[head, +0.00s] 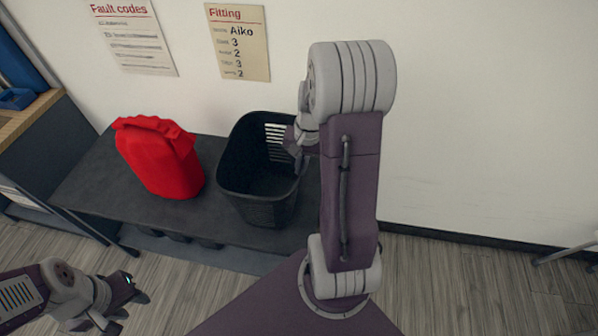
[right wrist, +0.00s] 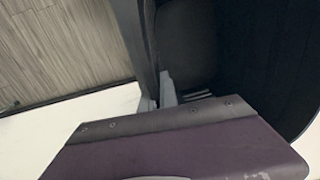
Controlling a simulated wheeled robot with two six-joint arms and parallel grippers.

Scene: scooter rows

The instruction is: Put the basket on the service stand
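The black basket (head: 262,172) with slotted sides stands upright on a dark grey low bench (head: 110,195) against the wall, right of a red can. My right gripper (head: 297,142) is at the basket's right rim, partly hidden by my own arm. In the right wrist view its fingers (right wrist: 160,98) sit close on both sides of the basket's rim (right wrist: 148,45). My left gripper (head: 128,302) is low at the left, in front of the bench, empty, with its fingers apart. I cannot pick out a service stand for certain.
The red can (head: 160,157) stands close to the basket's left side. A wooden-topped cabinet (head: 30,118) with a blue item is at the far left. Light legs (head: 568,254) of something show at the right edge. The floor (head: 460,285) at the right is clear.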

